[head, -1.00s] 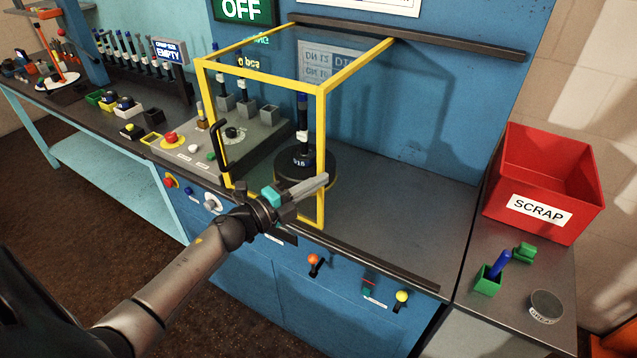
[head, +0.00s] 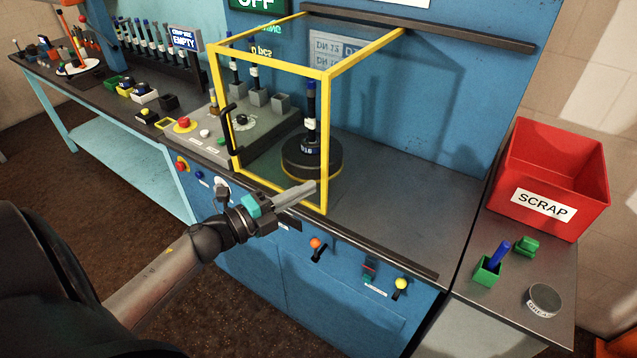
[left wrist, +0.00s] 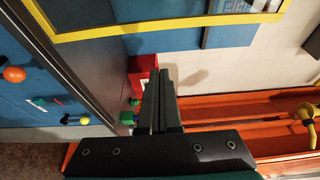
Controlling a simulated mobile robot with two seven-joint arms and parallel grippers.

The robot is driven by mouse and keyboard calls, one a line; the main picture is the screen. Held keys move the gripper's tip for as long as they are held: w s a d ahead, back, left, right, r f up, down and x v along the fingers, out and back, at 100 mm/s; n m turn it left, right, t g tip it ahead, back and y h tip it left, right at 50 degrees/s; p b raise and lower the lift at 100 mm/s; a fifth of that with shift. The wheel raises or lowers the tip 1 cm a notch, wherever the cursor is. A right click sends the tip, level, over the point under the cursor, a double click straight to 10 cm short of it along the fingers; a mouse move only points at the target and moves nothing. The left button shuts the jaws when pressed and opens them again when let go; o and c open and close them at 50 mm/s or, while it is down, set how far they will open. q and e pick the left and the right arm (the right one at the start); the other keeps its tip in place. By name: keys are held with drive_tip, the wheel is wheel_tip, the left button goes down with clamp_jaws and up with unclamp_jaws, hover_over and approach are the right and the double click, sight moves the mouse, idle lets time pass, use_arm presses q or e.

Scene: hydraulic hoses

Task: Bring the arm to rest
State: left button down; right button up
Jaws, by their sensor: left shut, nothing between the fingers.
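My left arm comes in from the lower left of the head view. Its gripper (head: 298,194) is shut and empty, in front of the blue machine's front edge and near the lower front corner of the yellow-framed guard (head: 325,140). Its shut fingers (left wrist: 160,105) also show in the left wrist view, with nothing between them. My right gripper is not in view.
Inside the guard a dark hose piece (head: 311,105) stands upright on a round black die (head: 311,158). An orange-knobbed lever (head: 316,244) and a yellow-knobbed lever (head: 401,284) stick out of the machine front. A red SCRAP bin (head: 550,180) stands at the right.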

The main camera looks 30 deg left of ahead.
use_arm(q)
drive_tip(key=s+f+n+g+y+b, duration=0.2)
drive_tip(key=s+f+n, duration=0.2)
drive_tip(key=f, duration=0.7)
drive_tip(key=s+a+f+n+g+y+b, duration=0.1)
drive_tip(key=s+f+n+g+y+b, duration=0.2)
drive_tip(key=f, duration=0.8)
drive_tip(key=s+f+n+g+y, duration=0.1)
drive_tip(key=s+f+n, duration=0.4)
drive_tip(key=f, duration=0.6)
drive_tip(key=s+d+f+n+g+b, duration=0.2)
drive_tip(key=s+d+f+g, duration=0.3)
drive_tip(key=s+f, duration=0.6)
drive_tip(key=s+d+f+n+g+b, duration=0.3)
drive_tip(key=s+d+f+n+g, duration=0.2)
drive_tip(key=s+d+f, duration=0.3)
drive_tip(key=s+f, duration=0.3)
drive_tip(key=s, duration=0.4)
drive_tip(key=shift+f, duration=0.2)
